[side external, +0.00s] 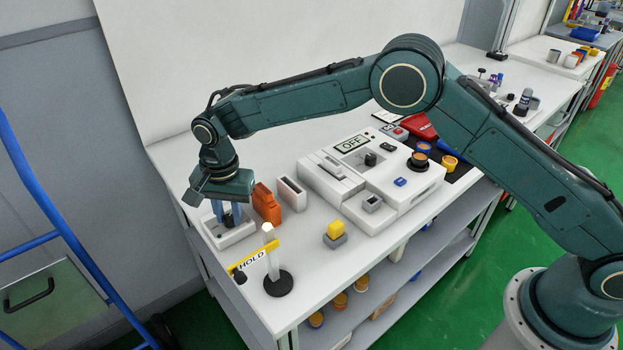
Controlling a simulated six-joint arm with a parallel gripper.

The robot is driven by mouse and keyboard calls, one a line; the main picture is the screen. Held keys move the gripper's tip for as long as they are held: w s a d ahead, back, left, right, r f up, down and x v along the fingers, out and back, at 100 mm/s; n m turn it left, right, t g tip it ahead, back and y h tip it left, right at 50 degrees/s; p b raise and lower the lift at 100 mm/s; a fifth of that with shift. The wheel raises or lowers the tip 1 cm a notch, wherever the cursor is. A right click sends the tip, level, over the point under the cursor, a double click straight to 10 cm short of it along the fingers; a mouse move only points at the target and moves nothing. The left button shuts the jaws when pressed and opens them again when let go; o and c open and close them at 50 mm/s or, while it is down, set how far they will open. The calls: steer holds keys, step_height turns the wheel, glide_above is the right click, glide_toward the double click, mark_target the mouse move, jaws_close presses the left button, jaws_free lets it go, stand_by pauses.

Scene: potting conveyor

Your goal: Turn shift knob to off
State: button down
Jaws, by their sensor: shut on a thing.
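My gripper (229,215) points down at the left end of the bench, its blue fingers shut on a small dark thing. That thing (230,221) is at a low white box (246,231); the fingers partly hide it, so I cannot tell if it is a knob or its setting. A white control unit (420,202) stands mid-bench with a sign reading OFF (352,143). A black knob (371,158) sits just below the sign, well to the right of my gripper; its pointing direction is too small to tell.
Beside my gripper stand an orange holder (266,204), a white slotted block (291,193) and a post with a yellow HOLD flag (254,258) on a black base. A yellow-topped block (335,230) is nearer the front edge. Cups and a red item (418,126) lie right.

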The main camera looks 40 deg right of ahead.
steer(key=shift+m, duration=0.5)
steer(key=c, duration=1.2)
jaws_free()
steer(key=shift+r, duration=0.15)
step_height(320, 180, up, 14)
steer(key=shift+s+d+f, duration=0.2)
steer(key=shift+d+r, duration=0.1)
